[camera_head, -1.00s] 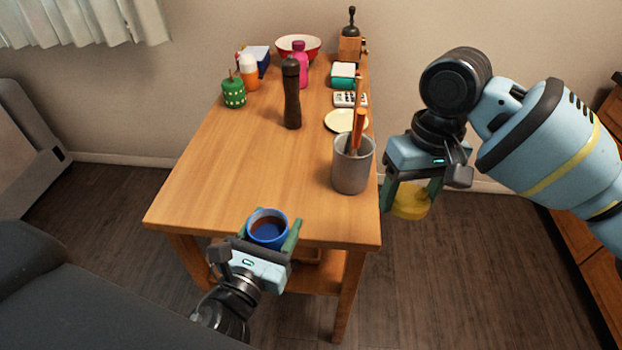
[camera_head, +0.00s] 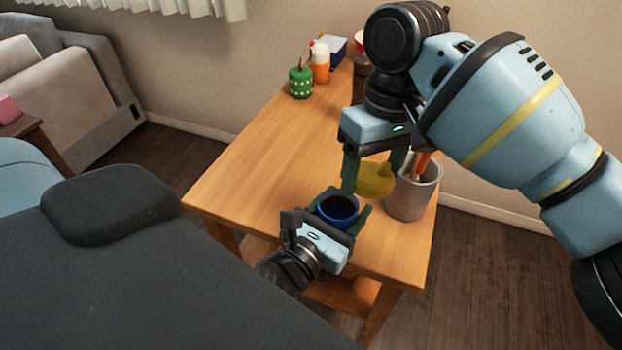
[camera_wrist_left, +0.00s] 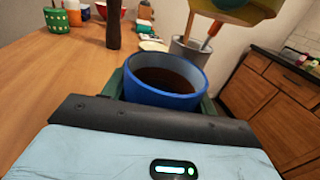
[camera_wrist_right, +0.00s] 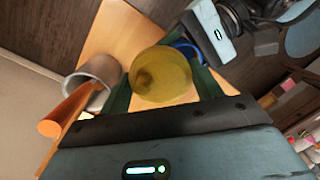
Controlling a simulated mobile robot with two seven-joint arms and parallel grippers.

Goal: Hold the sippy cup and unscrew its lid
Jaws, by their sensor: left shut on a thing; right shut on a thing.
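The sippy cup's blue body (camera_head: 339,208) is open at the top, with dark liquid inside, at the table's near edge. My left gripper (camera_head: 342,214) is shut on it; in the left wrist view the cup (camera_wrist_left: 165,85) stands upright between the fingers. My right gripper (camera_head: 373,175) is shut on the yellow lid (camera_head: 375,180), above and slightly behind the cup. The lid is apart from the cup. It fills the space between the fingers in the right wrist view (camera_wrist_right: 160,75), and its underside edge shows at the top of the left wrist view (camera_wrist_left: 240,10).
A grey metal utensil holder (camera_head: 412,190) stands on the wooden table (camera_head: 260,165) just right of the lid. A green candle-like jar (camera_head: 301,82) and an orange-and-white bottle (camera_head: 320,65) stand at the back. The table's left part is clear. My right arm hides much of the back right.

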